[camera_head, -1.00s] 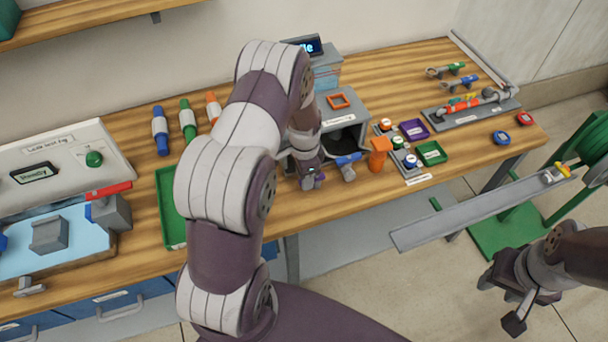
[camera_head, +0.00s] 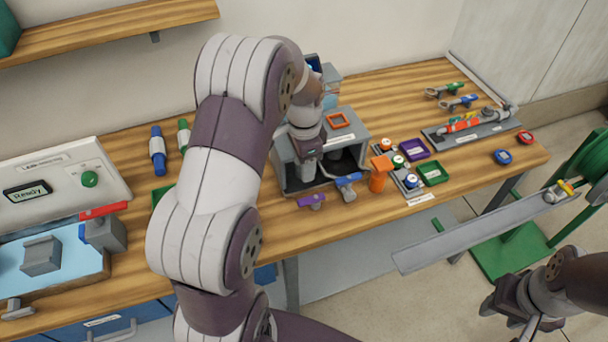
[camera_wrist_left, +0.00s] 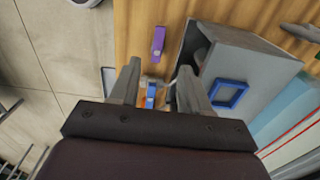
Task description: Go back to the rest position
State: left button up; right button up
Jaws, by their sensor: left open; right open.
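My left arm reaches in from the left in the head view. Its gripper (camera_head: 308,158) is high in front of the grey box (camera_head: 352,138), pointing down, and partly masked by its own wrist. In the left wrist view the two fingers (camera_wrist_left: 160,80) stand apart, with a blue fitting (camera_wrist_left: 151,97) visible between and beyond them. I cannot tell its distance from the fingers. A purple piece (camera_head: 311,201) lies free on the bench edge. A blue-and-grey fitting (camera_head: 347,184) is beside it. My right gripper (camera_head: 512,308) hangs at the lower right, off the bench, holding nothing visible.
An orange block (camera_head: 379,175) and green (camera_head: 431,173) and purple (camera_head: 413,148) trays stand right of the grey box. A leak test rig (camera_head: 62,180) is at the left. A grey rail (camera_head: 480,231) runs between the bench and my right arm.

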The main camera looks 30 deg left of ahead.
dwell(0.4)
pick_arm(q)
jog(key=s+d+r+n, duration=0.1)
jog(key=s+d+n, duration=0.3)
jog(key=s, duration=0.3)
jog(key=s+d+r+n+t, duration=0.1)
jog(key=s+d+n, duration=0.3)
jog(key=s, duration=0.3)
jog(key=shift+d+r, duration=0.3)
jog(key=shift+d, duration=0.45)
jog(key=shift+s, duration=0.2)
